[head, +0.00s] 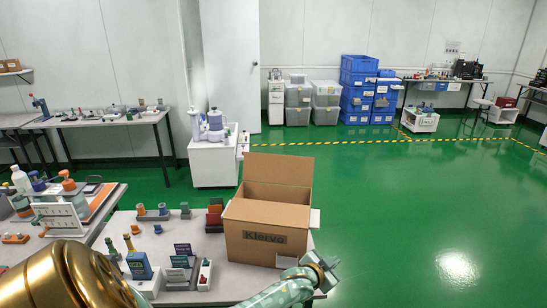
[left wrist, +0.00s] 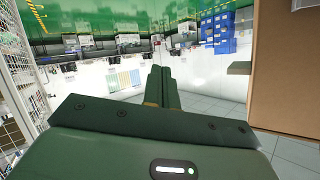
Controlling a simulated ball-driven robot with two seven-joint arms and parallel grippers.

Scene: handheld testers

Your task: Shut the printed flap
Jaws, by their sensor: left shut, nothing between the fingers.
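A brown cardboard box (head: 240,231) stands on the near table, with dark "Kiervo" print on its front face. Its top is open, and one flap (head: 281,168) stands up at the back; I see no print on the side of it facing me. My left gripper (head: 324,268) is in front of the box's right lower corner, apart from the raised flap. In the left wrist view its fingers (left wrist: 160,74) are together with nothing between them. A plain brown box wall (left wrist: 288,75) fills the right of that view. My right gripper is not in view.
The near table (head: 228,279) holds small testers, dark cards and coloured blocks (head: 214,216) left of the box. Another cluttered table (head: 107,208) is at the left. Green floor is open to the right. Blue crates (head: 358,90) stand far back.

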